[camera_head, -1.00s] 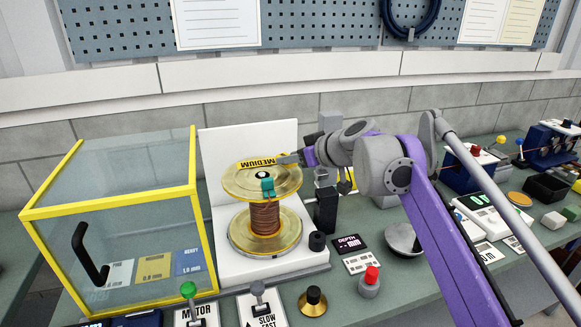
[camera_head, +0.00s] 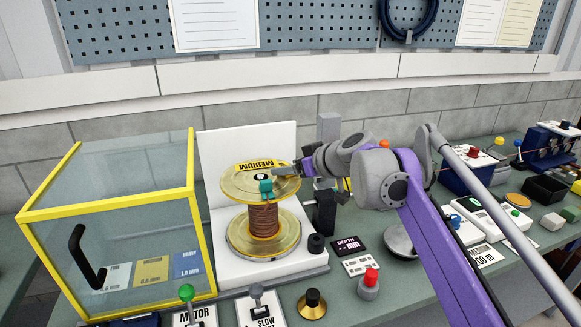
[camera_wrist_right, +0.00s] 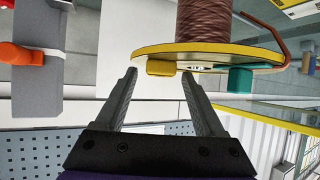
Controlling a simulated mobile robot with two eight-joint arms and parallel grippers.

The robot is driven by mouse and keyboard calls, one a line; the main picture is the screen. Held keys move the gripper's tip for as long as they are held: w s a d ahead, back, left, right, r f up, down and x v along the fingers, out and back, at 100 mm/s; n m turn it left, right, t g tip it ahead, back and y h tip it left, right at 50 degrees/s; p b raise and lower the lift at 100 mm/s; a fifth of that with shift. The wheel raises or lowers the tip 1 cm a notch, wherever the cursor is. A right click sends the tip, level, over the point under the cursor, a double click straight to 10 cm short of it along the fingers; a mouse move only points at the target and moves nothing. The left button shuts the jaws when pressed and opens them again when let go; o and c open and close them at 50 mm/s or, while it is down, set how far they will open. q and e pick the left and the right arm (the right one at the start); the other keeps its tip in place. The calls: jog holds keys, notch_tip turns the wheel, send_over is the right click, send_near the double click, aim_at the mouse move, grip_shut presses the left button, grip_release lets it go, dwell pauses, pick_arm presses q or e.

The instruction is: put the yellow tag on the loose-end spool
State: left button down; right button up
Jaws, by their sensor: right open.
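The spool (camera_head: 264,218) with copper-brown wire and gold flanges stands upright on the white stand. The yellow tag (camera_head: 258,165), marked MEDIUM, lies on its top flange, beside a teal clip (camera_head: 266,187) at the rim. My right gripper (camera_head: 280,171) is at the flange's right edge, close to the tag. In the right wrist view the gripper (camera_wrist_right: 159,76) is open, its fingertips either side of the tag's end (camera_wrist_right: 160,68); I see no clear contact. A strand of wire (camera_wrist_right: 272,34) curves past the flange there. My left gripper is not in view.
A clear box with yellow edges (camera_head: 192,160) stands left of the spool, with cards inside. A black post (camera_head: 324,212) stands close to the spool's right. Switches and a red knob (camera_head: 371,277) line the front. A metal bowl (camera_head: 398,240) sits under my right arm.

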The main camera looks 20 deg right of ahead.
jog(key=p+v, duration=0.1)
jog(key=v, duration=1.1)
jog(key=shift+a, duration=0.1)
jog(key=s+a+f+m+g+h+p, duration=0.2)
jog(key=s+f+p, duration=0.1)
jog(key=s+f, duration=0.9)
jog(key=s+a+f+m+g+h+p, duration=0.2)
jog(key=s+f+g+p, duration=0.1)
jog(key=s+f, duration=0.9)
notch_tip(320, 180, down, 4)
jog(key=shift+s+a+g+h+p, duration=0.3)
jog(key=shift+h+p, duration=0.1)
jog(key=shift+p, duration=0.15)
